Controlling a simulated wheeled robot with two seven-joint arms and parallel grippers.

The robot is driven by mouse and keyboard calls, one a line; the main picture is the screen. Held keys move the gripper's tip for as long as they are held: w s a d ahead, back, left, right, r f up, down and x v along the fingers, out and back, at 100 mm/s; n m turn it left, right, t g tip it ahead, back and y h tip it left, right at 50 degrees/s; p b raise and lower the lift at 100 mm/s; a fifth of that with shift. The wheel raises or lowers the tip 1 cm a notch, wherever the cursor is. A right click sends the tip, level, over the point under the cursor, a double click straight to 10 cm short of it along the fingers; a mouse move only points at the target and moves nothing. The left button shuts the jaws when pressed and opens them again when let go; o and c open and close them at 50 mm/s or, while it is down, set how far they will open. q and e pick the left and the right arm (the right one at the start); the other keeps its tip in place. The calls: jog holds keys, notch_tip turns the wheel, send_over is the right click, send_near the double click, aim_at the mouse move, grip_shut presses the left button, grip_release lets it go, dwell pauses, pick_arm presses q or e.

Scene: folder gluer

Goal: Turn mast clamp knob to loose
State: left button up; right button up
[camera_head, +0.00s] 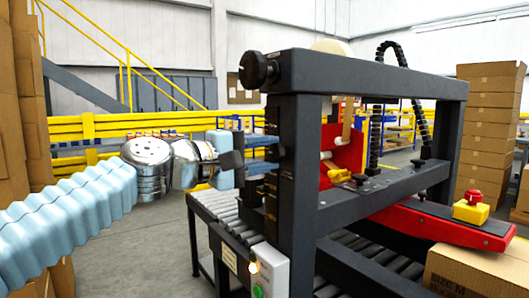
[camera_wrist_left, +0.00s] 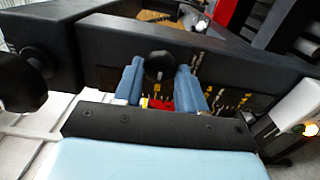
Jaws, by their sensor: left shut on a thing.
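My left gripper (camera_head: 268,154) reaches the machine's dark mast (camera_head: 296,190) from the left in the head view. In the left wrist view, the blue fingers of my left gripper (camera_wrist_left: 160,76) stand on both sides of a round black knob (camera_wrist_left: 159,66) on the mast face and are shut on it. The knob carries a pale pointer line. Small yellow and white marks lie on the mast near it. In the head view this knob is mostly hidden by the fingers. My right gripper is in neither view.
A larger black knob (camera_head: 258,69) sticks out from the mast top above my gripper. A control box (camera_head: 262,272) with a green button and a lit lamp is below. A roller conveyor (camera_head: 212,208) runs beside the mast. Cartons (camera_head: 490,125) are stacked at right.

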pick_arm(q)
jog(key=shift+f, duration=0.1)
jog(key=o, duration=1)
jog(key=shift+a, duration=0.1)
jog(key=b+v, duration=0.3)
jog(key=v, duration=1)
jog(key=shift+s+a, duration=0.25)
